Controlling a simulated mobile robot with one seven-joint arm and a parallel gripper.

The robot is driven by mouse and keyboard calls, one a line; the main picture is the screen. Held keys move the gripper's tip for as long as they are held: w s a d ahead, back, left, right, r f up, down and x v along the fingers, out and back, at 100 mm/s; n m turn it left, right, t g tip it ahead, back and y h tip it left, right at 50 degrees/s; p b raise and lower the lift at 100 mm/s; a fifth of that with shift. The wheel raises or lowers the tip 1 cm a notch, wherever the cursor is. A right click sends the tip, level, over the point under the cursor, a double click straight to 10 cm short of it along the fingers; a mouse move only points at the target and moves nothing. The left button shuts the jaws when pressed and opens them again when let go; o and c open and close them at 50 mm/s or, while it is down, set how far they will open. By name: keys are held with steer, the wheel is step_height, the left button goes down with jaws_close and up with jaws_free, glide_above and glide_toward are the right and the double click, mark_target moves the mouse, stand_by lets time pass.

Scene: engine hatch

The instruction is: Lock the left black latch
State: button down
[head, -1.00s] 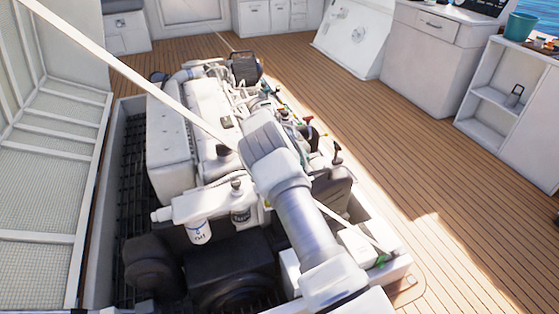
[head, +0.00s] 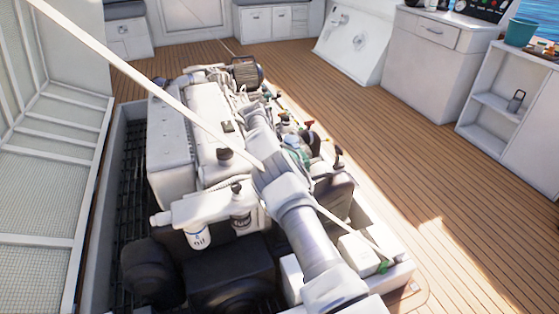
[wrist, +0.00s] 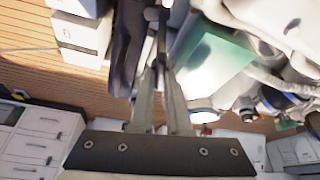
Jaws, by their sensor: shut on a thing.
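In the wrist view, the two fingers of my gripper (wrist: 160,62) come together on a thin dark lever-like part (wrist: 163,28) with a bright tip. A long dark piece (wrist: 127,45) is just left of the fingers. I cannot tell for sure which of these is the left black latch. In the head view, my arm reaches over the engine and its links hide my fingertips. Black upright levers (head: 338,157) stand on the right side of the engine.
The white engine block (head: 207,115) fills the open hatch. An oil filter (head: 198,237) hangs at its near end. A green part (wrist: 212,65) and pipes are close to the right of my fingers. The wooden deck (head: 420,150) to the right is clear.

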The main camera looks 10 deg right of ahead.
stand_by(0.3)
steer(key=c, duration=0.9)
jaws_free()
steer(key=p+v, duration=0.5)
steer(key=v, duration=1.2)
steer(key=shift+r+p, duration=0.25)
steer(key=shift+p, duration=0.15)
steer(key=shift+o, duration=0.4)
